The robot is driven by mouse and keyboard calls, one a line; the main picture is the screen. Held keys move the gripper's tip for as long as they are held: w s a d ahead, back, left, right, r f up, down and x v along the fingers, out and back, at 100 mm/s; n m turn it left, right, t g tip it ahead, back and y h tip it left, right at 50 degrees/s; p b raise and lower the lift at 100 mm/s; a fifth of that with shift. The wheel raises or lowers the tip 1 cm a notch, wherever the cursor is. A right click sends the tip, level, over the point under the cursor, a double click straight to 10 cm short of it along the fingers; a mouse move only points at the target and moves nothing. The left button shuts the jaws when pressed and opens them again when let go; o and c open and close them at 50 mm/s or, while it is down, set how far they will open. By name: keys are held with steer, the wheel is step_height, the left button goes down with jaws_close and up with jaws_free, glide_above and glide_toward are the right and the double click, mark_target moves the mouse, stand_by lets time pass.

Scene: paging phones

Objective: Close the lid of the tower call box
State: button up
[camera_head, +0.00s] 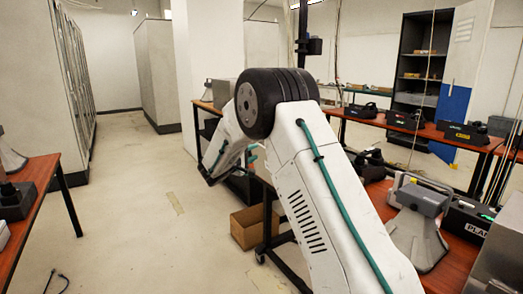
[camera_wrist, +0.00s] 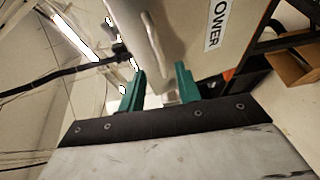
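The tower call box (camera_wrist: 190,50) fills the upper middle of the wrist view as a beige panel, with a white label (camera_wrist: 215,26) reading "OWER", its first letter cut off. A pale rounded edge or bar (camera_wrist: 152,38) runs along its left part. My gripper (camera_wrist: 160,84) has two green fingers spread apart, just in front of the panel, with the bar's lower end near the gap. Contact cannot be told, nor can the lid's angle. In the head view my arm hides most of this area; a green fingertip (camera_head: 252,154) shows beside the arm.
A cardboard box (camera_head: 250,226) lies on the floor below, also in the wrist view (camera_wrist: 293,52). A right table (camera_head: 455,262) holds a grey phone (camera_head: 420,200) and a black case labelled "PLAN". Another table (camera_head: 35,195) stands at left. The floor (camera_head: 150,210) between is open.

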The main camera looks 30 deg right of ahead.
steer(key=x, duration=0.6)
steer(key=shift+d, duration=0.1)
jaws_close()
